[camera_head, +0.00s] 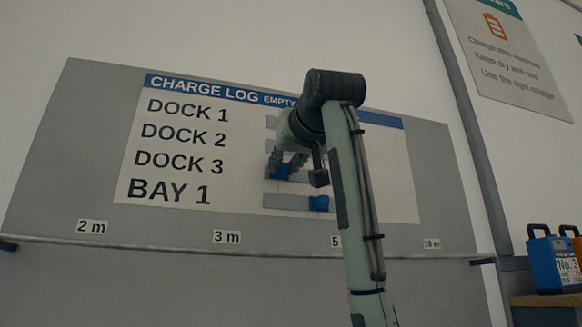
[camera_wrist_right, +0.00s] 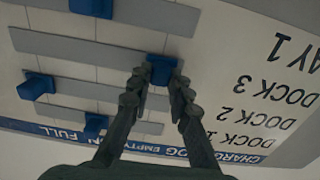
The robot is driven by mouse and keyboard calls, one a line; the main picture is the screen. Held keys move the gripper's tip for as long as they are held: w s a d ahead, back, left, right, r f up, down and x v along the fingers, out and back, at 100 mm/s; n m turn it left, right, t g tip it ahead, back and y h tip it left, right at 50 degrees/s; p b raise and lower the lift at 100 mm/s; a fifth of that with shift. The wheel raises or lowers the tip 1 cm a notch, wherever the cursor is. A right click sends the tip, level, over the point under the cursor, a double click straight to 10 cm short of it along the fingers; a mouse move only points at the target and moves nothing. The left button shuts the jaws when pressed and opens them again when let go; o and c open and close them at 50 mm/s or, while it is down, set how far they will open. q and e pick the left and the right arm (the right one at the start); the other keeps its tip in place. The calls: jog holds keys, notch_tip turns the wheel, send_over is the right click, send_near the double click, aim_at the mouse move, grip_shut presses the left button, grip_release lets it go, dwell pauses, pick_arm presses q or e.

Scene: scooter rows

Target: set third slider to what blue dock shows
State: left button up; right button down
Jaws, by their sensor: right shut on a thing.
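The charge log board (camera_head: 130,180) has rows DOCK 1, DOCK 2, DOCK 3 and BAY 1, each with a grey rail. My right gripper (camera_head: 287,160) is at the DOCK 3 row, shut on the third slider's blue knob (camera_head: 279,173). In the right wrist view, which is upside down, this knob (camera_wrist_right: 161,69) is between the fingertips (camera_wrist_right: 157,84), near the EMPTY end of its rail. A blue box (camera_head: 553,262) marked No. 3, possibly the blue dock, stands at the right edge; I cannot make out a charge reading on it. My left gripper is not in view.
The BAY 1 knob (camera_head: 319,203) is on the rail below. In the wrist view, the DOCK 2 knob (camera_wrist_right: 36,86) is toward FULL and the DOCK 1 knob (camera_wrist_right: 95,124) nearer the middle. A horizontal bar (camera_head: 150,239) crosses below the rows. My right arm hides part of the board.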

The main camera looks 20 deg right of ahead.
jog(key=shift+a, duration=0.15)
jog(key=c, duration=1.4)
grip_release()
jog(key=shift+s+a, duration=0.1)
jog(key=shift+a, duration=0.05)
jog(key=s, duration=1.2)
jog(key=shift+d, duration=0.3)
